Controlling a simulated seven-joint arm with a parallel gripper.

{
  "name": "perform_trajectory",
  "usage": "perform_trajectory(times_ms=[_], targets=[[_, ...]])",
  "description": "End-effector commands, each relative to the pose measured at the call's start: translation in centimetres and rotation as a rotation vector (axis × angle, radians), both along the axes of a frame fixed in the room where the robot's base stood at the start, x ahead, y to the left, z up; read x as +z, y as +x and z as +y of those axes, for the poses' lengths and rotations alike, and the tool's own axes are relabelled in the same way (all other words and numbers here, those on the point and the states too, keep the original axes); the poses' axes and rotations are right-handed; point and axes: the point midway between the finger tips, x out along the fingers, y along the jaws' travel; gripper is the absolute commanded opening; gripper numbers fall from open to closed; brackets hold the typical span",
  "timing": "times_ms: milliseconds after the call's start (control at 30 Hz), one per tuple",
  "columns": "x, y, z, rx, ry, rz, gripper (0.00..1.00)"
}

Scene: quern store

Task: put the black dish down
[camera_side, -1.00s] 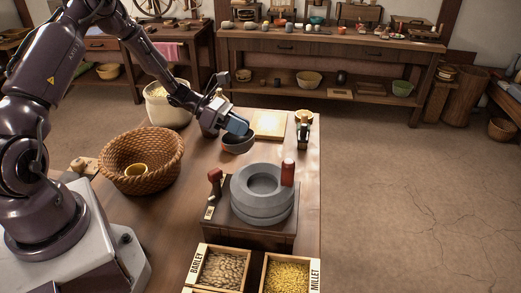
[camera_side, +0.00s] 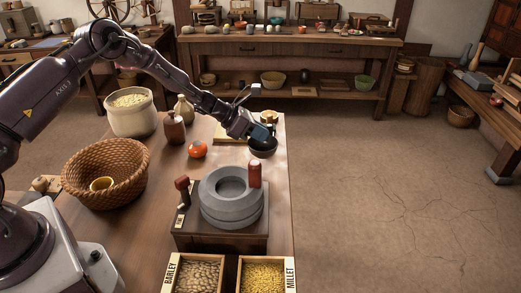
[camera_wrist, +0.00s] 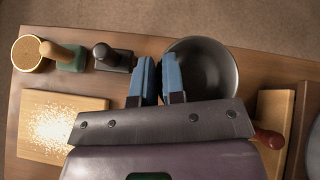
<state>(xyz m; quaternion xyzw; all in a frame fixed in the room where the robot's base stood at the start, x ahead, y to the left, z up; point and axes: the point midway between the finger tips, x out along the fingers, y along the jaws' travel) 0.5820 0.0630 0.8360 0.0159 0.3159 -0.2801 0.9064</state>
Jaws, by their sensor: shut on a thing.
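The black dish (camera_side: 263,151) is a dark round bowl near the right edge of the table, behind the stone quern. My gripper (camera_side: 264,134) is above it with its blue fingers at the bowl's rim. In the wrist view, the dish (camera_wrist: 206,72) is upright and looks empty. There the fingers of my gripper (camera_wrist: 159,82) are on either side of its left rim, shut on it. I cannot tell whether its underside touches the table.
The quern (camera_side: 231,195) stands in front, with a red handle rising near the dish. A wooden board (camera_wrist: 56,130) and a dark stamp-like tool (camera_wrist: 112,58) lie close by. A tomato (camera_side: 197,150), bottle (camera_side: 174,128) and basket (camera_side: 105,172) are left. Bare tabletop (camera_side: 150,205) shows between basket and quern.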

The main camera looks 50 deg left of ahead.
Motion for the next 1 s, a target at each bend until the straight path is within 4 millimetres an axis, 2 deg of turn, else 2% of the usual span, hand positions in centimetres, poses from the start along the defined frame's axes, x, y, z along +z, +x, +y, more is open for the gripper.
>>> perform_trajectory(times_ms=[367,733,767,800,867,1000], targets=[[-4.4,0.0,0.0,0.0,-0.002,0.0,0.0],[-4.8,0.0,0.0,0.0,0.0,-0.002,0.0],[-4.9,0.0,0.0,0.0,0.0,-0.001,0.14],[-4.9,0.0,0.0,0.0,0.0,-0.001,0.24],[-4.8,0.0,0.0,0.0,0.0,-0.001,0.36],[-4.8,0.0,0.0,0.0,0.0,-0.001,0.36]])
